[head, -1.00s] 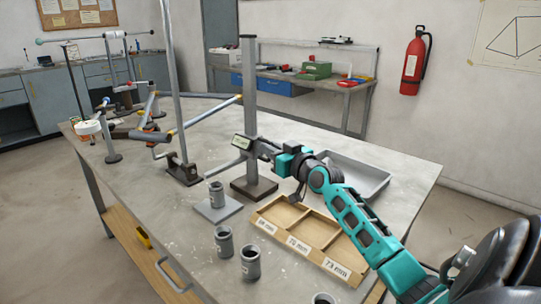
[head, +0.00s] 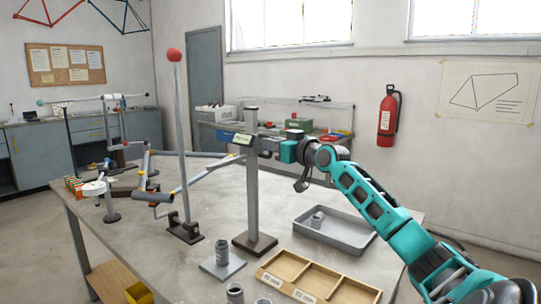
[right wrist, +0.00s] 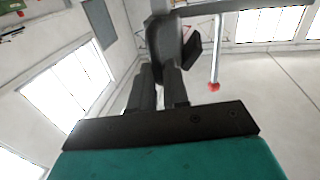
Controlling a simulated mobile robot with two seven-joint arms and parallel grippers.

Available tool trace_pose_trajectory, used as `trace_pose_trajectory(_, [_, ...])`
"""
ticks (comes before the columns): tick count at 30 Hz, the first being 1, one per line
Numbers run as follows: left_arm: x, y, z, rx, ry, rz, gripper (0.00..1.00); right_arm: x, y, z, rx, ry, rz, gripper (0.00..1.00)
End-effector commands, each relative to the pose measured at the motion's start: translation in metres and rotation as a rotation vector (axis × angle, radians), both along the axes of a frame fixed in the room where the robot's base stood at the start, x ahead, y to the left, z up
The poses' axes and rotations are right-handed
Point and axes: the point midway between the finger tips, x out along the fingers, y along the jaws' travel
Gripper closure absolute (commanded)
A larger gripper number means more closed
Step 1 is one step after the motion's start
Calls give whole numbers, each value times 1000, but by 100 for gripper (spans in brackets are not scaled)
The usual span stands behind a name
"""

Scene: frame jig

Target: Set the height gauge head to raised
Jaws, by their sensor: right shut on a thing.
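The height gauge is a grey column (head: 253,195) upright on a dark square base (head: 255,242) on the workbench. Its head (head: 243,140), with a pale label, sits high on the column, a short way below the top. My right gripper (head: 270,148) reaches in from the right and is shut on the head's dark right-hand part. In the right wrist view the two fingers (right wrist: 159,88) are closed on a dark piece (right wrist: 166,42). The exact grip is partly hidden in the head view. My left gripper is not in view.
A grey tray (head: 345,240) holding a small tube (head: 317,220) and a wooden sorting tray (head: 273,278) lie below my right arm. A tube (head: 222,252) stands on a grey plate (head: 213,268). A tall red-topped post (head: 181,140) and bicycle-frame tubes stand left of the gauge.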

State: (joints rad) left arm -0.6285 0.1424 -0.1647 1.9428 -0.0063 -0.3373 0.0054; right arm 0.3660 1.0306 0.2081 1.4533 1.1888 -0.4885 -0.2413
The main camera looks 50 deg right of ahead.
Motion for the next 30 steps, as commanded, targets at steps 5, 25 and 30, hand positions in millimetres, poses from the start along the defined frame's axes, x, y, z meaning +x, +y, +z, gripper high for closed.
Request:
trace_pose_trajectory(5, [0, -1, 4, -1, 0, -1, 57, -1, -4, 14, 1, -16, -7, 100])
trace_pose_trajectory(25, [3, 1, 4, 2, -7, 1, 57, -1, -3, 10, 0, -6, -4, 62])
trace_pose_trajectory(30, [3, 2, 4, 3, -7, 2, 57, 0, -2, 8, 0, -3, -2, 62])
